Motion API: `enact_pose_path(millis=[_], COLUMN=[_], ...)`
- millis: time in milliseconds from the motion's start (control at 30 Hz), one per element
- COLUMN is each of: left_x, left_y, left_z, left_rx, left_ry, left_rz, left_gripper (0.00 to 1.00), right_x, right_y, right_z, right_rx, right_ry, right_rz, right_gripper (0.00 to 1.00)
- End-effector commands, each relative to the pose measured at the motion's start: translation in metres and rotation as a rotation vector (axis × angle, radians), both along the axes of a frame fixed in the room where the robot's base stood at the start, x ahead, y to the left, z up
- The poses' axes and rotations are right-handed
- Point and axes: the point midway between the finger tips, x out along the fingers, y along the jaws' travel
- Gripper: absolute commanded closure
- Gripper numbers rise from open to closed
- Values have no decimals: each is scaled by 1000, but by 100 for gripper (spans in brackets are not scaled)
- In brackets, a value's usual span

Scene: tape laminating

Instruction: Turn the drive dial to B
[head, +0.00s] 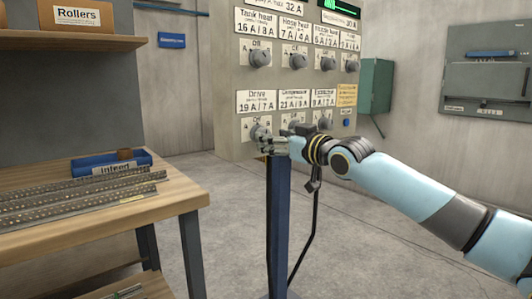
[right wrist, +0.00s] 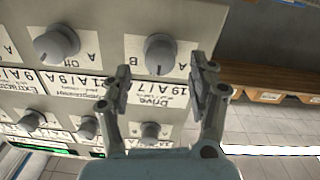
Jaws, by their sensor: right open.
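The drive dial (head: 258,132) is a grey knob on the beige control panel, under the Drive label (head: 256,101) reading 19 A / 7 A. My right gripper (head: 271,143) is at this dial and partly covers it. The right wrist view is upside down and shows the drive dial (right wrist: 160,52) just beyond my open right gripper (right wrist: 160,72), between the lines of its two fingers. The letters B and A stand on either side of the dial. Whether a finger touches the knob, and its exact setting, I cannot tell. My left gripper is not in view.
Other dials, such as the compressor dial (right wrist: 56,44), sit beside and above the drive dial. A wooden bench (head: 185,190) with metal strips and a blue tray (head: 88,166) stands at the left. A blue post (head: 279,220) rises below my right gripper.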

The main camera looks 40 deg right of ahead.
Motion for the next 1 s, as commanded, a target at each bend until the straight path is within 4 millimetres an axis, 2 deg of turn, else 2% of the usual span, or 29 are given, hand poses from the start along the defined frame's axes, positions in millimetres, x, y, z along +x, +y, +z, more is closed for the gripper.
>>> enact_pose_path(millis=[33, 200, 600, 1000], left_x=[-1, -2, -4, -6], left_y=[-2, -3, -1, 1], left_z=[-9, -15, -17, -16], left_rx=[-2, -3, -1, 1], left_ry=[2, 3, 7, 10], left_rz=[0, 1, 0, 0], left_gripper=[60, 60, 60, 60], right_x=[9, 29, 36, 36], right_y=[1, 2, 3, 3], right_z=[-3, 0, 2, 2], right_rx=[4, 2, -1, -1], right_ry=[-3, -3, -2, -1], right_rz=[1, 0, 2, 2], right_gripper=[41, 41, 41, 93])
